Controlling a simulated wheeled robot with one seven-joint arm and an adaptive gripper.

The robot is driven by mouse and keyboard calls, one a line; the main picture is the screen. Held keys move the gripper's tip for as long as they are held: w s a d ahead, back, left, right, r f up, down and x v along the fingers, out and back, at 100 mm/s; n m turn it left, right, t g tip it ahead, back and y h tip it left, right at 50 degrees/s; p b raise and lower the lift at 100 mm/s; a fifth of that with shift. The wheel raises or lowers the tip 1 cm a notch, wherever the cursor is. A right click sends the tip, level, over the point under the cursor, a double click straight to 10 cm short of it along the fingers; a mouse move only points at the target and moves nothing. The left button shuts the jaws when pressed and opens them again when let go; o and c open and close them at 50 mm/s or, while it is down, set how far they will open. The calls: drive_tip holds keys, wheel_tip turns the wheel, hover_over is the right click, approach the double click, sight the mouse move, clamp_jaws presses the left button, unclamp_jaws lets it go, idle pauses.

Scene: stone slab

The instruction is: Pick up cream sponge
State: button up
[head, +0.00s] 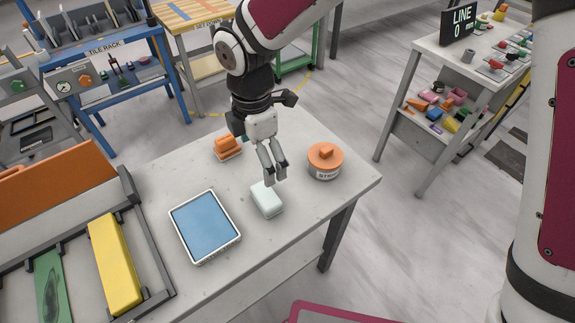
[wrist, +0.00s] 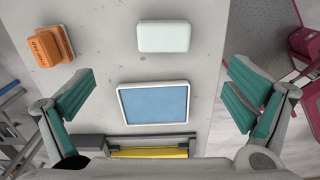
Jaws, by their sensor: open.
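The cream sponge (head: 266,200) is a small pale, rounded block lying flat on the stone-topped table (head: 300,225), between a blue-filled tray and a round orange-lidded pot. In the wrist view the sponge (wrist: 163,37) lies at the top middle, fully visible. My gripper (head: 275,178) points down over the table, its fingertips close to the sponge's far edge in the head view. The wrist view shows its teal-padded fingers (wrist: 160,80) spread wide at left and right with nothing between them. The gripper appears above the sponge and apart from it.
The white-rimmed blue tray (head: 237,236) stands left of the sponge. The orange-lidded pot (head: 325,171) stands to the right. An orange block (head: 227,143) sits behind. A dark-framed rack with a yellow bar (head: 115,265) fills the left. Bare stone surrounds the sponge.

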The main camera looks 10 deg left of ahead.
hover_over(266, 195)
drive_tip(key=f, duration=0.8)
drive_tip(key=shift+w+a+f+p, duration=0.2)
drive_tip(key=shift+a+f+p, duration=0.05)
drive_tip(key=shift+f+p, duration=0.15)
drive_tip(key=shift+s+d+f+p, duration=0.1)
drive_tip(key=shift+f+p, duration=0.25)
drive_tip(key=shift+f, duration=1)
drive_tip(key=shift+s+d+f+p, duration=0.1)
drive_tip(key=shift+f+p, duration=0.25)
drive_tip(key=shift+f, duration=0.95)
drive_tip(key=shift+c, duration=0.3)
drive_tip(key=c, duration=1.1)
drive_tip(key=shift+o, duration=0.2)
drive_tip(key=shift+r, duration=0.1)
